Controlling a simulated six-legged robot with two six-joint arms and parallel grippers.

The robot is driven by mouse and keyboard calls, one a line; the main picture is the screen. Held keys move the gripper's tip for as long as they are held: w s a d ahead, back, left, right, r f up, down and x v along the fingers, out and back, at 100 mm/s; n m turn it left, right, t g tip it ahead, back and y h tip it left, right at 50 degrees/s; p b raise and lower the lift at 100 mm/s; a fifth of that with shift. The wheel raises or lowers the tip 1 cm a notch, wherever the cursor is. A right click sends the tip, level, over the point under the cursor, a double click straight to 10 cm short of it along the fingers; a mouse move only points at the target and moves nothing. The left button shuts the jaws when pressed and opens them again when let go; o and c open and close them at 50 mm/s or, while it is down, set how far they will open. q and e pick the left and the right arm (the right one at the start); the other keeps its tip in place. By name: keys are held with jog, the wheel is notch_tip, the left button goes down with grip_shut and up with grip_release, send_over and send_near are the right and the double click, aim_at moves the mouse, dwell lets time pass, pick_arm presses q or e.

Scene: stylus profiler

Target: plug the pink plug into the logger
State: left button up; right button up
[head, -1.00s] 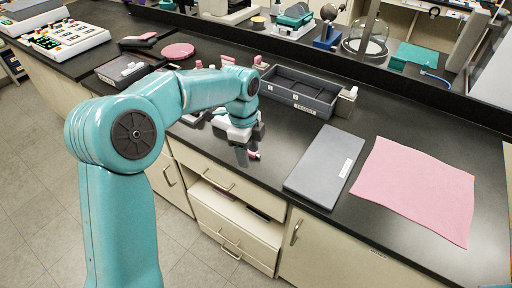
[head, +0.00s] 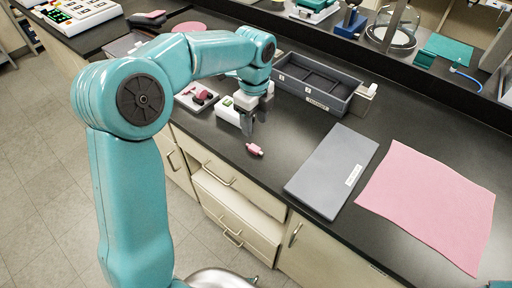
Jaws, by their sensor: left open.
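A small pink plug (head: 255,149) lies on the black bench near its front edge. My left gripper (head: 247,127) is open and empty, pointing down just behind and left of the plug, apart from it in the picture. A white box with a green patch (head: 228,112) stands left of the gripper and is partly hidden by it. It may be the logger, but I cannot make out a socket on it. My right gripper is out of view.
A white tray (head: 187,100) with pink and dark pieces lies left of the white box. A grey divided bin (head: 342,105) stands behind the gripper. A flat grey slab (head: 318,185) and a pink sheet (head: 420,200) lie to the right. Bare bench surrounds the plug.

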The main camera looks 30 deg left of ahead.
pick_arm(q)
send_over(255, 148)
notch_tip(255, 148, down, 5)
jog(key=shift+s+d+r, duration=0.1)
jog(key=shift+s+d, duration=0.05)
jog(key=shift+s+f, duration=0.15)
jog(key=shift+f, duration=0.4)
jog(key=f, duration=0.2)
jog(key=f+p, duration=0.1)
jog(key=f, duration=0.1)
jog(key=shift+w, duration=0.35)
jog(key=shift+s+f, duration=0.1)
jog(key=shift+f, duration=0.25)
jog(key=c, duration=0.6)
grip_shut()
